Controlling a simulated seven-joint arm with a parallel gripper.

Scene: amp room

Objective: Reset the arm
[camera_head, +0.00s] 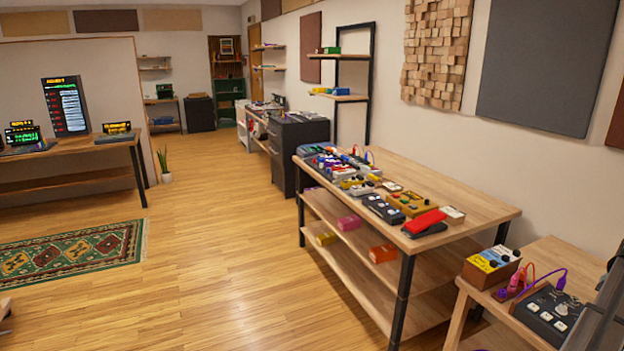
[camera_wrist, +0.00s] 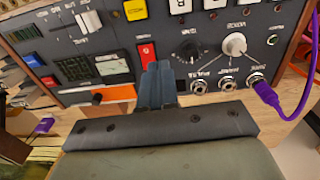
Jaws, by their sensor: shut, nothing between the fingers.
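My gripper (camera_wrist: 157,72) shows in the wrist view with its two dark fingers together and nothing between them. The fingertips are in front of a dark control panel (camera_wrist: 205,70), which appears upside down. I cannot tell whether the fingertips touch the panel. In the head view a dark part of my arm may show at the lower right edge, and the gripper itself does not show there.
A purple cable (camera_wrist: 301,100) is plugged into the panel's right side. In the head view, a small table (camera_head: 533,258) holds a black pedal (camera_head: 546,311) and a yellow-blue pedal box (camera_head: 491,266). A longer wooden table (camera_head: 470,203) carries several pedals. The wooden floor (camera_head: 215,260) is clear at centre.

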